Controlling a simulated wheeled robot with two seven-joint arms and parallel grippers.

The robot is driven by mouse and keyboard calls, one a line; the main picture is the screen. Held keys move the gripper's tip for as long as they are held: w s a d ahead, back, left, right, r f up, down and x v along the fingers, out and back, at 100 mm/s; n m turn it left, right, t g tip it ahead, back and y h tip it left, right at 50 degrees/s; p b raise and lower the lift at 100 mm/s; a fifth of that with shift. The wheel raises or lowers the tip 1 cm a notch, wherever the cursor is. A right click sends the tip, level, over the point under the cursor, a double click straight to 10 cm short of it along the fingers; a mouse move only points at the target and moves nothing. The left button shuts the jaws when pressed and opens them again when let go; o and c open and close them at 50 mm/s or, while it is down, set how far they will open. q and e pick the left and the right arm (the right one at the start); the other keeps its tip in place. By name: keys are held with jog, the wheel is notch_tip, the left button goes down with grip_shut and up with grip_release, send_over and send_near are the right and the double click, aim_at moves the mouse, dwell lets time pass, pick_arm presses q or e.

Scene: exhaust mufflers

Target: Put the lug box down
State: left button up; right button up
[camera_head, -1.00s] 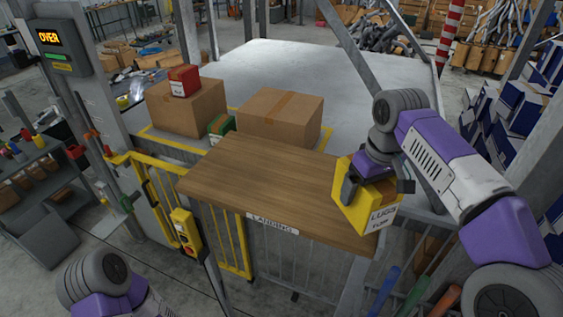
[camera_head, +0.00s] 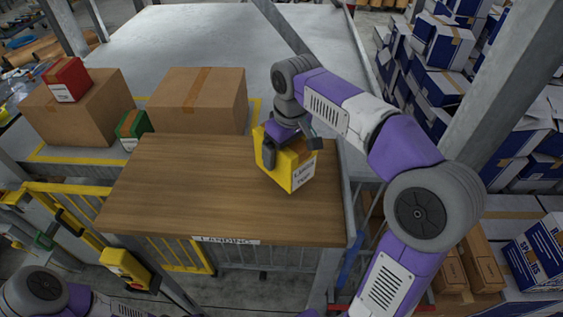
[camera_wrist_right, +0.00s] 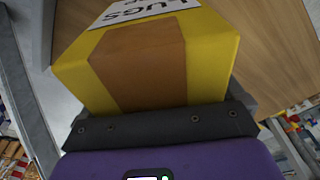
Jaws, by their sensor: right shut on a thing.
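The lug box (camera_head: 294,174) is yellow with a white label reading LUGS. It is over the right part of the wooden landing board (camera_head: 180,190). My right gripper (camera_head: 284,150) is shut on the box from above, its dark fingers on either side. I cannot tell whether the box's underside touches the board. In the right wrist view the yellow box (camera_wrist_right: 212,60), with a brown tape strip, fills the space before the jaws, with wood grain behind it. Only part of my left arm shows at the lower left; its gripper is out of view.
Behind the board stand two brown cartons (camera_head: 205,100), a red box (camera_head: 68,80) on the left carton and a green box (camera_head: 132,128) between them. The board's left and middle are clear. A yellow gate (camera_head: 70,205) and a metal post (camera_head: 500,100) flank the area.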

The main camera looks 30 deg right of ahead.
jog(key=shift+f, duration=2)
jog(key=shift+f, duration=0.1)
jog(key=o, duration=1.5)
jog(key=shift+f, duration=0.1)
jog(key=r, duration=0.4)
jog(key=s+r, duration=0.1)
jog(key=r, duration=0.3)
jog(key=r+p, duration=0.1)
jog(key=r, duration=0.3)
jog(key=shift+s+d+r, duration=0.15)
jog(key=shift+s, duration=0.05)
